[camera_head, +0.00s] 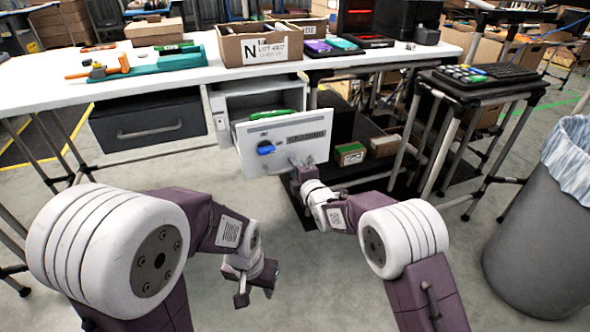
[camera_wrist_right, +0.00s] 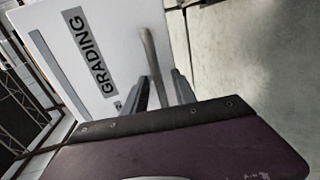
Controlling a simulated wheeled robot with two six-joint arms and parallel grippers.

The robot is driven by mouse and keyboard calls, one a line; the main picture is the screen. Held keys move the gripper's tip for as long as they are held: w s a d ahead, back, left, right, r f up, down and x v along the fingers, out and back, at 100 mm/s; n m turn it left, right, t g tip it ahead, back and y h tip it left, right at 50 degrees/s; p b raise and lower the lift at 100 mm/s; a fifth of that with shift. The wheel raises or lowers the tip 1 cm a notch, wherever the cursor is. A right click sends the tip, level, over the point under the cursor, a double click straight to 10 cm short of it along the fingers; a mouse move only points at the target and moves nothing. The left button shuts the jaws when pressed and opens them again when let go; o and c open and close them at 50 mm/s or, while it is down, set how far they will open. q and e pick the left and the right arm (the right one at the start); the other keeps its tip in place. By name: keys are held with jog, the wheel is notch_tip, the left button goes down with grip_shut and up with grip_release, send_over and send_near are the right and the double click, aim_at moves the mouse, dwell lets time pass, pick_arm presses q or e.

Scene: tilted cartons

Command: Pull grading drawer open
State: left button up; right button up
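The grading drawer (camera_head: 300,150) has a white front with a grey label, read as "GRADING" in the right wrist view (camera_wrist_right: 92,55). Its front stands out from the white cabinet (camera_head: 218,112) under the table. A green item (camera_head: 270,115) shows behind its top edge. My right gripper (camera_head: 297,171) is at the lower part of the front. My left gripper (camera_head: 256,287) hangs low, open and empty, apart from the drawer.
The white table (camera_head: 205,75) carries a cardboard box (camera_head: 258,48) and a teal tray (camera_head: 150,68). A dark drawer (camera_head: 148,122) hangs left of the cabinet. A side stand (camera_head: 470,90) and a grey bin (camera_head: 540,230) stand to the right. Floor before the drawer is clear.

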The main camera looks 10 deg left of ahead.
jog(key=shift+s+d+r, duration=0.15)
jog(key=shift+s, duration=0.1)
jog(key=p+v, duration=0.3)
jog(key=v, duration=0.5)
jog(key=shift+s+d+p, duration=0.15)
jog(key=shift+s+p, duration=0.05)
jog(key=shift+p, duration=0.1)
